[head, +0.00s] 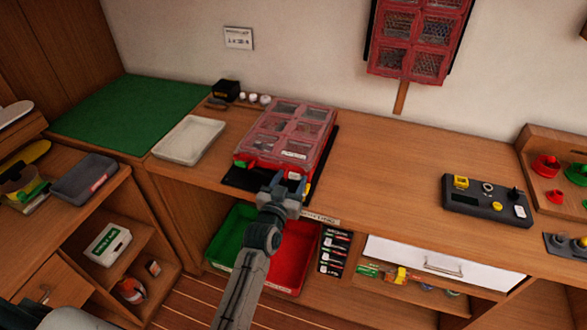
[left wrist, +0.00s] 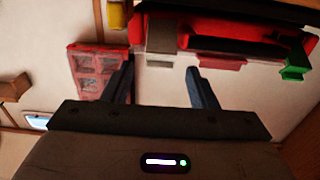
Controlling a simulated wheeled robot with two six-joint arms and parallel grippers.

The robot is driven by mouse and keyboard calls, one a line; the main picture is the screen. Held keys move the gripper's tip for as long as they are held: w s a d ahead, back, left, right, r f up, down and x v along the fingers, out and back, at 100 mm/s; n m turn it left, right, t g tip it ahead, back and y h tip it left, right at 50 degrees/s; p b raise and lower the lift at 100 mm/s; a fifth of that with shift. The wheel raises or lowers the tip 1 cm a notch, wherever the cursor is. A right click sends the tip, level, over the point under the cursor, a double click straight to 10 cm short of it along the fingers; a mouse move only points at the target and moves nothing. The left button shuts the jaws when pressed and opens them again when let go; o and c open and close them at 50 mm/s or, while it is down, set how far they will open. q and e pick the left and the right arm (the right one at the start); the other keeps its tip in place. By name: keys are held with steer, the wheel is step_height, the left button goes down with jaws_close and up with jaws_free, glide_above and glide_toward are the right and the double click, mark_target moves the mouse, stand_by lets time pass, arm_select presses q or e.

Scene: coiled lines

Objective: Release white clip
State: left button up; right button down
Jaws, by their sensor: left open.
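The red case (head: 288,135) with clear windowed lids lies on a black mat (head: 240,178) on the workbench. Its front edge also shows in the left wrist view (left wrist: 250,42). Several clips sit along that edge: a yellow one (left wrist: 116,15), a pale grey-looking one (left wrist: 160,38) that may be the white clip in shade, and a green one (left wrist: 294,66). My left gripper (head: 289,184) is open at the case's front edge. In the left wrist view its fingers (left wrist: 163,85) stand apart on either side of the pale clip; contact cannot be told. My right gripper is out of view.
A pale tray (head: 188,139) and green mat (head: 130,112) lie left of the case. A dark control box (head: 486,200) stands to the right, with clear bench between. Green (head: 232,238) and red (head: 292,258) bins are below. Another red case (head: 418,38) hangs on the wall.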

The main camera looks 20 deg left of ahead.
mark_target(294, 175)
arm_select(q)
steer(key=shift+w+d+p, duration=0.1)
steer(key=shift+w+p, duration=0.25)
steer(key=shift+w, duration=1.25)
steer(key=c, duration=1)
steer(key=shift+f+b, duration=0.15)
steer(key=shift+b, duration=0.35)
steer(key=b, duration=0.2)
steer(key=t+b, duration=0.1)
steer(key=b, duration=0.1)
steer(key=shift+s+f, duration=0.2)
steer(key=shift+f, duration=0.1)
steer(key=shift+r+b, duration=0.1)
steer(key=shift+b, duration=0.4)
steer(key=shift+r, duration=0.2)
